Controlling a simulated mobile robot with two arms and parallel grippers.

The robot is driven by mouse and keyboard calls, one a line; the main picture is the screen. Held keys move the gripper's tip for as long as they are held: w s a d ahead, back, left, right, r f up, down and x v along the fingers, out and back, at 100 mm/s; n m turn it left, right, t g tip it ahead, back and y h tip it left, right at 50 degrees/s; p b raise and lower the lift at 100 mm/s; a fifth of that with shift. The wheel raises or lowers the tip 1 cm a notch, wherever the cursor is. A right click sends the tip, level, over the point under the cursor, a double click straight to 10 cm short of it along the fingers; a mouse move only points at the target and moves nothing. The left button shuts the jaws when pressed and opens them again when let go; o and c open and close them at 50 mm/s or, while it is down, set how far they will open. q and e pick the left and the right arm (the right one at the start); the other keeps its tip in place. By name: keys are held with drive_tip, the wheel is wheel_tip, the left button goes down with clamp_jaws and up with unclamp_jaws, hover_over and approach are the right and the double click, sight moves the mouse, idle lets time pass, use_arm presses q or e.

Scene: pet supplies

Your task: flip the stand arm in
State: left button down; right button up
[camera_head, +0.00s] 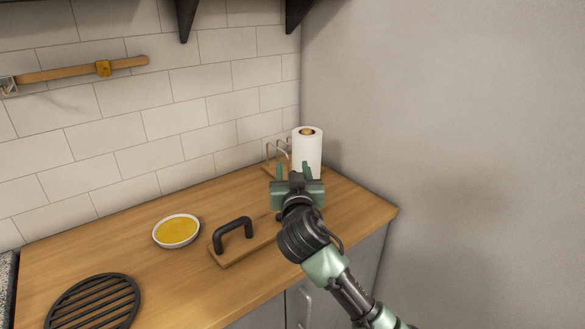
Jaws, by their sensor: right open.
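A white paper roll (307,152) stands upright near the back right corner of the wooden counter. Just left of it is a small stand with thin, bent metal wire arms (275,149) on a wooden base. My right gripper (293,170) reaches in from the lower right, with its two green fingers apart and nothing seen between them. It is in front of the roll and the wire stand and hides their lower parts. I cannot tell whether it touches either one. My left gripper is not in view.
A black handle (233,231) on a wooden board lies in front, partly behind my right arm. A white bowl of yellow content (176,230) and a round black grate (95,301) are to the left on the counter (140,265). A grey wall is at right.

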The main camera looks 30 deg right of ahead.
drive_tip(key=shift+c, duration=0.4)
clamp_jaws()
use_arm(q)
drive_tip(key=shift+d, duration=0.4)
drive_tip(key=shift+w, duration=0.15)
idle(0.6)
